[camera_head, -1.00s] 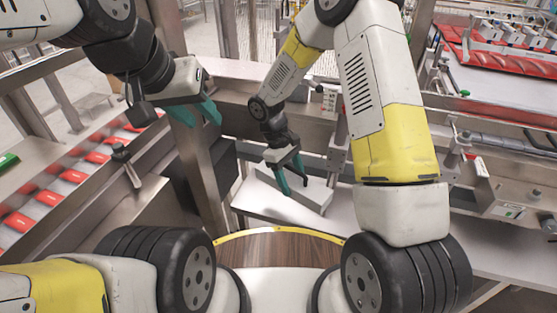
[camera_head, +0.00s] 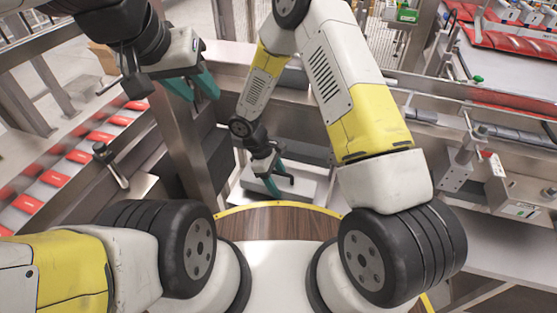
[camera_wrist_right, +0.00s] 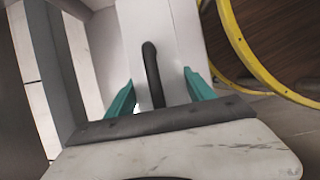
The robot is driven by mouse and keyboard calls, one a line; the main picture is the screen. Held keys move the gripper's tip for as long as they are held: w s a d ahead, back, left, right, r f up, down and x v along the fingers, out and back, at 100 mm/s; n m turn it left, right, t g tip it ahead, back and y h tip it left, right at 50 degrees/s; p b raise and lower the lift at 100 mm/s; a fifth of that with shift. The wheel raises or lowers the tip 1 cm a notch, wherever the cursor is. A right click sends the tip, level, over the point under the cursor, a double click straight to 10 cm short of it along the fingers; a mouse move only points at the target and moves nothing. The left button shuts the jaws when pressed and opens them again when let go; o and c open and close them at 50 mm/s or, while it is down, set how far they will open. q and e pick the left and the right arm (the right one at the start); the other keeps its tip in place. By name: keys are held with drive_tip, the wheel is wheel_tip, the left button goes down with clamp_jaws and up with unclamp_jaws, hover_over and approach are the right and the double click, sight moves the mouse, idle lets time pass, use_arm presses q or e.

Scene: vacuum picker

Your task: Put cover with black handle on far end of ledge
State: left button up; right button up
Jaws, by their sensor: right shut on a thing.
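The cover is a pale slab (camera_head: 302,186) in the head view. Its black handle (camera_wrist_right: 152,72) shows in the right wrist view, standing on the pale surface (camera_wrist_right: 172,28). My right gripper (camera_head: 277,185) is shut on this handle, with teal fingers on both sides of it (camera_wrist_right: 154,95). The fingers and wrist hide part of the cover in the head view. My left gripper (camera_head: 193,88) is empty in the air at upper left, its two teal fingers apart. I cannot clearly tell which surface is the ledge, or whether the cover touches anything below.
A metal post (camera_head: 184,135) stands left of the right gripper, with dark boxes (camera_head: 218,160) beside it. A conveyor with red packs (camera_head: 78,157) runs along the left. A grey table (camera_head: 480,235) and metal machine frames fill the right.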

drive_tip(key=shift+f, duration=0.85)
drive_tip(key=o, duration=1.8)
drive_tip(key=shift+f, duration=0.1)
drive_tip(key=v, duration=1.2)
drive_tip(key=shift+d, duration=0.15)
drive_tip(key=s+d+r+m+t+y, duration=0.1)
drive_tip(key=d+r+m+y, duration=0.3)
drive_tip(key=r, duration=0.6)
drive_tip(key=s+d+r+m+t+h, duration=0.1)
drive_tip(key=d+r+m, duration=0.1)
drive_tip(key=d+r, duration=0.6)
drive_tip(key=s+d+r+m+t+y, duration=0.1)
drive_tip(key=s+d+r+m+t, duration=0.1)
drive_tip(key=s+r, duration=0.2)
drive_tip(key=s+d+r+m+t+y, duration=0.1)
drive_tip(key=s+d+r+m, duration=0.1)
drive_tip(key=s+r+m, duration=0.1)
drive_tip(key=s+d+r+m+t+y, duration=0.1)
drive_tip(key=s+d+r+m+t, duration=0.1)
drive_tip(key=s+r, duration=0.3)
wheel_tip(320, 180, up, 2)
drive_tip(key=shift+s+d+r+m+t+y, duration=0.1)
drive_tip(key=shift+d+r+m+t+y, duration=0.1)
drive_tip(key=shift+m+t+y, duration=0.15)
